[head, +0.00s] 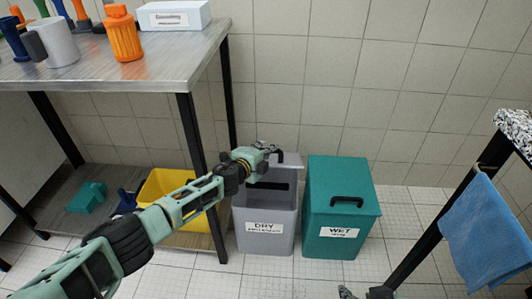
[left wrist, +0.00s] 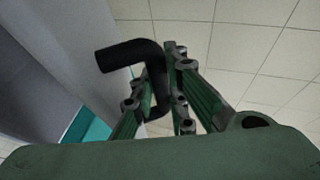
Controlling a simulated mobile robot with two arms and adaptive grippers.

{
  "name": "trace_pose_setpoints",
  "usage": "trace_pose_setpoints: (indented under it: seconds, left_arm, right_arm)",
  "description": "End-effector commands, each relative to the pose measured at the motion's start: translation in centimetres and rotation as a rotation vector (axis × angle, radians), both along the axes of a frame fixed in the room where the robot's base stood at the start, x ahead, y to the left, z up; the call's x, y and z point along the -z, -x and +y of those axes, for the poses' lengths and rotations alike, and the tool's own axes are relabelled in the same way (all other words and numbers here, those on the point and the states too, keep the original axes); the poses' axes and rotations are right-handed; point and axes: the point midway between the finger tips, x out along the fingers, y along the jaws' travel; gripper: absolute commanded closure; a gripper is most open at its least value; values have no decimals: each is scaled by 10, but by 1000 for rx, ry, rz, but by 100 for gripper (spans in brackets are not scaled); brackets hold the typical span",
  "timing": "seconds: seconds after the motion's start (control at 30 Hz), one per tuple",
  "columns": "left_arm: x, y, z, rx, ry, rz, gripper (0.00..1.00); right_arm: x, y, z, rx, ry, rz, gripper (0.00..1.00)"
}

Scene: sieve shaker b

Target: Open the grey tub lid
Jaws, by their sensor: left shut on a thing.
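The grey tub (head: 265,229) stands on the floor with a label reading DRY. Its grey lid (head: 291,160) appears raised at the back, with a dark gap showing below it; how far it is tilted is hard to tell. My left gripper (head: 262,153) is over the tub's top and covers part of the lid. In the left wrist view, the left gripper (left wrist: 165,95) is shut on a bent black handle (left wrist: 128,56), which sits between its fingers. A grey surface lies to the left of the handle there.
A teal tub (head: 340,215) labelled WET, with its lid shut, stands close to the right. A yellow bin (head: 165,186) and the metal table (head: 130,68) with black legs are at the left. A blue towel (head: 487,230) hangs at the right.

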Motion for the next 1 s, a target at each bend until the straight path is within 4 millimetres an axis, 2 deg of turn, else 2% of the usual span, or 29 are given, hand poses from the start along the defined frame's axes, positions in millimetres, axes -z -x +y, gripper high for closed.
trace_pose_setpoints:
  seconds: [0.03, 0.47, 0.5, 0.6, 1.0]
  left_arm:
    - [-12, -6, 2, -4, 2, -16, 100]
    - [-13, -7, 2, -5, 4, -16, 100]
    - [-13, -7, 2, -5, 4, -16, 87]
    - [-13, -7, 2, -6, 4, -15, 79]
    - [-10, -6, 2, -6, 4, -11, 79]
  right_arm:
    - [0, 2, -1, 1, 3, 11, 60]
    - [2, 5, -2, 3, 5, 22, 60]
    - [2, 5, -2, 3, 5, 22, 60]
    - [2, 5, -2, 2, 5, 21, 60]
    - [3, 5, -1, 1, 4, 25, 60]
